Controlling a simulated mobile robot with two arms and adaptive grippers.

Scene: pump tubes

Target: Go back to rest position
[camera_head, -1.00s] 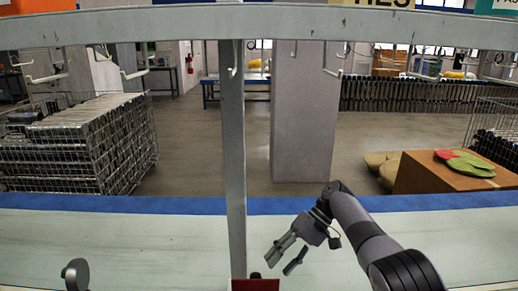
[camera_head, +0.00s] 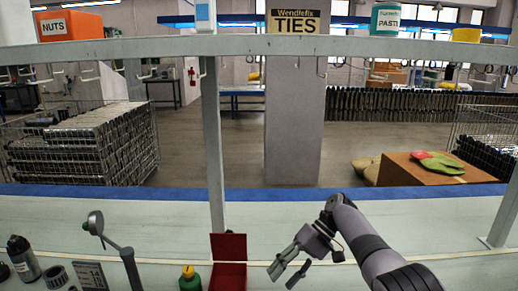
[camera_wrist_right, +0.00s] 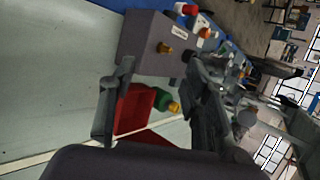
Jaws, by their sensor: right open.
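My right gripper (camera_head: 288,268) is open and empty over the pale workbench (camera_head: 420,223) in the head view. It stands to the right of a red open-lidded box (camera_head: 229,262). In the right wrist view, the open fingers of my right gripper (camera_wrist_right: 160,98) frame the red box (camera_wrist_right: 135,106) beyond them. My left gripper is not in view.
A metal frame post (camera_head: 214,150) rises behind the red box and carries a shelf rail (camera_head: 270,47) with hooks. A lamp-like arm (camera_head: 127,255), a dark bottle (camera_head: 24,259) and small parts stand at the left. The bench right of my gripper is clear.

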